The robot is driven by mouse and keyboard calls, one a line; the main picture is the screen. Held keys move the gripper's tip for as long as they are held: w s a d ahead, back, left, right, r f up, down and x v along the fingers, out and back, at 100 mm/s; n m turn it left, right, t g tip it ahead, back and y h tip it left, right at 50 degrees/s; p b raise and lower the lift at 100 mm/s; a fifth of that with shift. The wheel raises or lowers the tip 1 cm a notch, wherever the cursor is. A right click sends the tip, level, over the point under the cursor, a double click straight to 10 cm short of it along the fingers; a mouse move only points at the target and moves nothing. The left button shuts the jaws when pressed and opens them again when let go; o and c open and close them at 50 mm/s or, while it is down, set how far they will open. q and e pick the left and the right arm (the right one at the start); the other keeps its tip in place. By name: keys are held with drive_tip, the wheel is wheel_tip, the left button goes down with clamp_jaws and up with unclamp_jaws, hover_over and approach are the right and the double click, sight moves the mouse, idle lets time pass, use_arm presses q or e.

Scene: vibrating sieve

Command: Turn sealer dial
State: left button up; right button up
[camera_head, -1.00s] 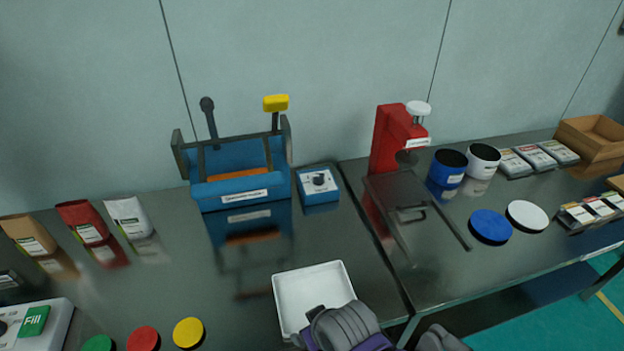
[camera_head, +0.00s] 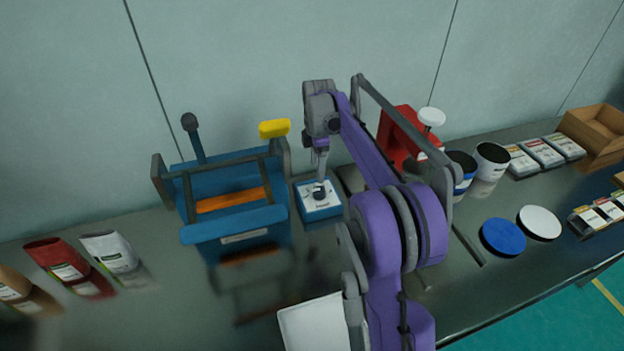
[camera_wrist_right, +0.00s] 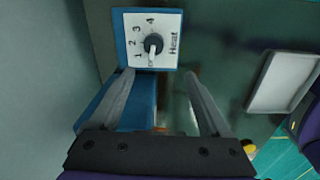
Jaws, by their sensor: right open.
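The dial box (camera_head: 318,211) is a small blue box with a white top, right of the blue sealer (camera_head: 240,216). Its dark dial (camera_head: 319,192) shows close up in the right wrist view (camera_wrist_right: 153,44), on a white plate marked 1 to 4 and "Heat". The dial's light pointer points down in that view, close to the 1. My right gripper (camera_head: 320,165) is over the box; in the wrist view its open fingers (camera_wrist_right: 160,74) point at the dial, one on each side, with nothing between them. Contact with the dial cannot be told. My left gripper is out of view.
A red press (camera_head: 396,135) stands right of the box, partly behind my right arm. A white tray (camera_head: 315,325) lies in front. A blue lid (camera_head: 502,237) and white lid (camera_head: 539,222) lie at right. The wall is close behind.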

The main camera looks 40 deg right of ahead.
sight(319, 190)
drive_tip(key=shift+n, duration=0.3)
drive_tip(key=f, duration=0.3)
drive_tip(key=d+f, duration=0.1)
drive_tip(key=f, duration=0.3)
drive_tip(key=w+f, duration=0.1)
drive_tip(key=f, duration=0.3)
drive_tip(key=shift+d+f, duration=0.1)
drive_tip(key=shift+d, duration=0.25)
clamp_jaws()
